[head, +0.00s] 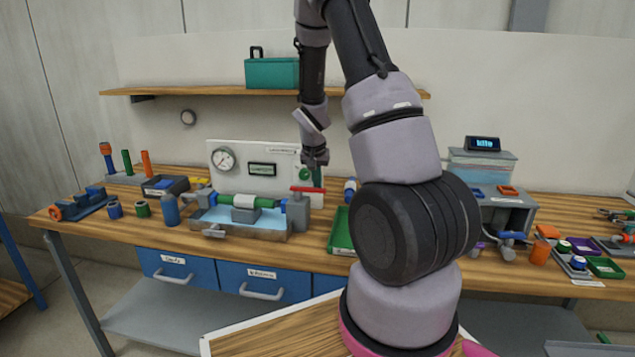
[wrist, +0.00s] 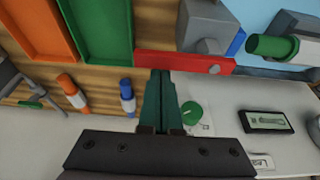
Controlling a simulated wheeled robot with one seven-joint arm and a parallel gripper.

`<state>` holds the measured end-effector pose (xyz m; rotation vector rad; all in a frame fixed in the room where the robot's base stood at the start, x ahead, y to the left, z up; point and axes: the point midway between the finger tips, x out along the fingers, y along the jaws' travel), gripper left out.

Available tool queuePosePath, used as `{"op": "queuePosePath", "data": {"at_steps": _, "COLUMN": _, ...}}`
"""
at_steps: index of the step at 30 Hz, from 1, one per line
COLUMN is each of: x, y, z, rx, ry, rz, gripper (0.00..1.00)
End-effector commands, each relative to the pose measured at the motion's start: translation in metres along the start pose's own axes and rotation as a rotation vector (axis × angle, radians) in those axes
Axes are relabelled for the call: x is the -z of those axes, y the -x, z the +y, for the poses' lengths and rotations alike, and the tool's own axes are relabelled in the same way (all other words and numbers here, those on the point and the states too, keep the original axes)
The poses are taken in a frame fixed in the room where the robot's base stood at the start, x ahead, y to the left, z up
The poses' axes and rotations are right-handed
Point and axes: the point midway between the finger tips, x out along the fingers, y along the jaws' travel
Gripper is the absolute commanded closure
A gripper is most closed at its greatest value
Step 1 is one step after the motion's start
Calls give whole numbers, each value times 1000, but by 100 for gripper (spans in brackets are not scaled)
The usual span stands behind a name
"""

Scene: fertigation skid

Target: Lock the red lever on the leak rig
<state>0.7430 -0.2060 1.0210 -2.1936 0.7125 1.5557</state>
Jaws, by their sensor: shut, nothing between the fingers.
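The red lever (head: 307,190) lies flat on top of the grey block at the right end of the leak rig (head: 262,234). It also shows as a red bar in the wrist view (wrist: 185,63). My gripper (head: 317,182) is above and beside the lever, pointing down. In the wrist view its dark green fingers (wrist: 160,76) are together and empty, with their tips at the bar's edge. I cannot tell whether they touch it. The rig's green pipe piece (head: 241,201) sits over the blue water tray.
The back panel carries a gauge (head: 223,160), a display (head: 262,169) and a green button (wrist: 191,112) close beside my fingers. A green tray (head: 341,232) lies right of the rig. Small bottles (head: 172,210) and tools crowd the left of the bench. A shelf (head: 190,91) runs above.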

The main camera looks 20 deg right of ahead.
Motion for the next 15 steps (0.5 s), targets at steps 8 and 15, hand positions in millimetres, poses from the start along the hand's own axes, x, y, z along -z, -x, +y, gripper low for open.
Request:
{"op": "queuePosePath", "data": {"at_steps": 8, "x": -2, "y": 0, "z": 0, "rx": -8, "ry": -21, "rz": 0, "gripper": 100}}
{"op": "queuePosePath", "data": {"at_steps": 15, "x": -4, "y": 1, "z": 0, "rx": -22, "ry": -62, "rz": -1, "gripper": 100}}
